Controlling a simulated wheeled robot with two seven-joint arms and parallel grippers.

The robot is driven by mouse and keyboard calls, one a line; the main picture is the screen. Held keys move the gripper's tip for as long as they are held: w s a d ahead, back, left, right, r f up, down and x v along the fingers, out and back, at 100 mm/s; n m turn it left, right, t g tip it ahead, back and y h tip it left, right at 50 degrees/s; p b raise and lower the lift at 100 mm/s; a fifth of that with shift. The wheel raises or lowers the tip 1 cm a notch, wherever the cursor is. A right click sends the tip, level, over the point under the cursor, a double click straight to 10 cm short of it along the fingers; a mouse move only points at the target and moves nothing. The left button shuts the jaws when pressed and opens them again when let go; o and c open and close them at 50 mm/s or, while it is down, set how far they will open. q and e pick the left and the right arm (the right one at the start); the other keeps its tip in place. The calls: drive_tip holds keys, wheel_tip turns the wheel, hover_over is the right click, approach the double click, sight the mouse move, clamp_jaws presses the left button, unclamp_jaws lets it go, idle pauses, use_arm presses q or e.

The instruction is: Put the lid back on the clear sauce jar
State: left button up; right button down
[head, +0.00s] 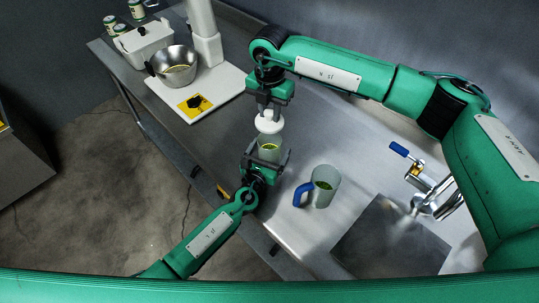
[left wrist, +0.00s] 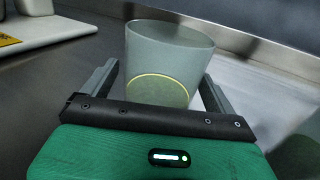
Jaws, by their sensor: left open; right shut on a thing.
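The clear sauce jar (head: 270,147) stands upright on the steel counter, with yellow-green sauce low inside. In the left wrist view the jar (left wrist: 168,55) stands between the fingers with its top uncovered. My left gripper (head: 268,160) is open, with one finger on either side of the jar; contact is not clear. My right gripper (head: 270,108) is shut on the round white lid (head: 270,124). It holds the lid at the far side of the jar's mouth in the head view; the height of the gap is hard to tell. The lid does not show in the left wrist view.
A clear jug (head: 326,186) with a blue handle stands right of the jar. A tap (head: 425,185) and sink lie further right. A steel bowl (head: 174,66) and white machine base (head: 222,92) are at the upper left. Bare counter lies between jar and base.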

sight(270, 124)
use_arm(q)
drive_tip(key=c, duration=1.5)
use_arm(e)
drive_tip(key=shift+f, duration=2.45)
drive_tip(key=shift+f, duration=0.9)
use_arm(q)
drive_tip(key=shift+w, duration=0.1)
use_arm(e)
drive_tip(key=shift+f, duration=0.65)
drive_tip(key=c, duration=1.1)
unclamp_jaws()
drive_tip(key=shift+o, duration=0.2)
